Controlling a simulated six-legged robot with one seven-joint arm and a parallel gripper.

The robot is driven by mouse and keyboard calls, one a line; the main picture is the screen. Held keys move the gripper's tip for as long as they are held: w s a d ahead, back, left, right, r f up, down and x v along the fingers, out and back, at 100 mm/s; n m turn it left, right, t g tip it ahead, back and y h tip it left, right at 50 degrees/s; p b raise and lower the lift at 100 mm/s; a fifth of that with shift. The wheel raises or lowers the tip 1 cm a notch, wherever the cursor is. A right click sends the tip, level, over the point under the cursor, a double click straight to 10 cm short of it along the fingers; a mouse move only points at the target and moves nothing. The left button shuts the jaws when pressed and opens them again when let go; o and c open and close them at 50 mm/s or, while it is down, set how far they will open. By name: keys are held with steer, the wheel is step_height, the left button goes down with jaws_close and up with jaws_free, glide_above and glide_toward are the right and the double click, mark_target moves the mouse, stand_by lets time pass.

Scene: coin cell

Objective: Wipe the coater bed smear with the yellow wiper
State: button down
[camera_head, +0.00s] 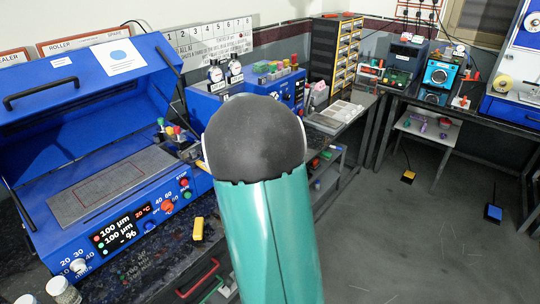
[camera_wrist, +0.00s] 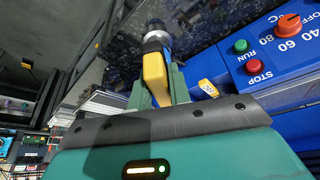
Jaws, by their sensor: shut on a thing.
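The coater bed (camera_head: 145,162) is a grey plate in the open blue coater at the left of the head view, with a thin red outline on it. I cannot make out the smear clearly. In the wrist view my gripper (camera_wrist: 158,92) has green fingers shut on a yellow block, which I take for the yellow wiper (camera_wrist: 155,72). It is beside the coater's lower right corner, close to the stop button (camera_wrist: 254,67). In the head view my arm hides the gripper. A small yellow block (camera_head: 198,228) shows on the dark bench in front of the coater.
The coater's raised blue lid (camera_head: 75,95) stands over the bed. Control knobs and a display (camera_head: 120,230) line its front. A blue instrument (camera_head: 205,105) with dials stands to its right. A second small yellow piece (camera_wrist: 208,88) shows beside my gripper. Open floor (camera_head: 430,235) lies at the right.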

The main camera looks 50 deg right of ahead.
steer(key=w+a+f+n, duration=0.1)
steer(key=w+a+f, duration=0.2)
steer(key=a, duration=0.7)
steer(key=w+a+f+n+y, duration=0.1)
steer(key=w+a+f, duration=0.3)
steer(key=a, duration=0.7)
steer(key=w+a+f+n+y, duration=0.1)
steer(key=w+a+f+n, duration=0.2)
steer(key=a+f, duration=0.3)
steer(key=shift+w+a+f, duration=0.15)
steer(key=shift+a, duration=1.1)
steer(key=shift+w+a+f, duration=0.1)
steer(key=shift+a, duration=1.4)
steer(key=shift+s, duration=0.15)
